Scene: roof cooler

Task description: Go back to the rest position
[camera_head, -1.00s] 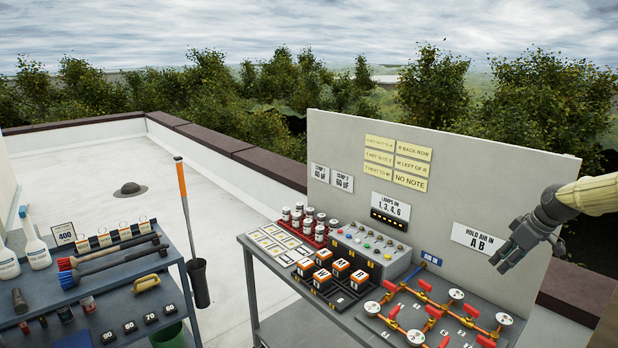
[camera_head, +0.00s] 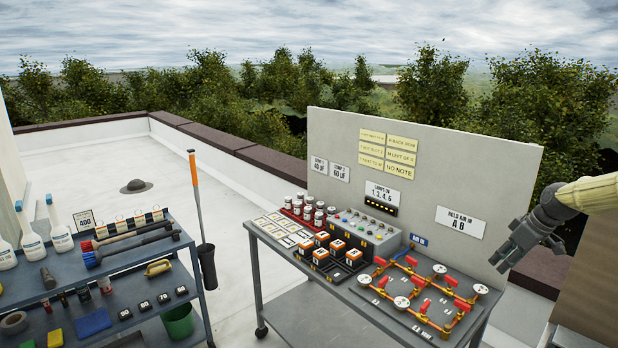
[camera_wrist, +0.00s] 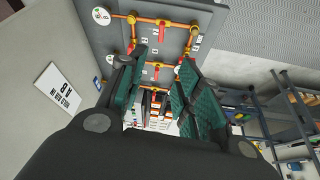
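My gripper (camera_head: 518,252) is at the right of the head view, in front of the right end of the grey back panel (camera_head: 425,165). It is raised above the height of the bench top. In the wrist view, its green-padded fingers (camera_wrist: 155,85) stand apart with nothing held between them. The pipe board (camera_head: 415,308), with red valve handles and round gauges, lies on the bench below and left of the gripper. It also shows beyond the fingers in the wrist view (camera_wrist: 178,52).
A second bench (camera_head: 130,275) with bottles, brushes and small blocks stands at the left. An orange-handled tool (camera_head: 195,195) stands between the benches. Bare roof floor (camera_head: 255,230) lies there too. The sign "HOLD AIR IN A B" (camera_head: 460,222) is left of my gripper.

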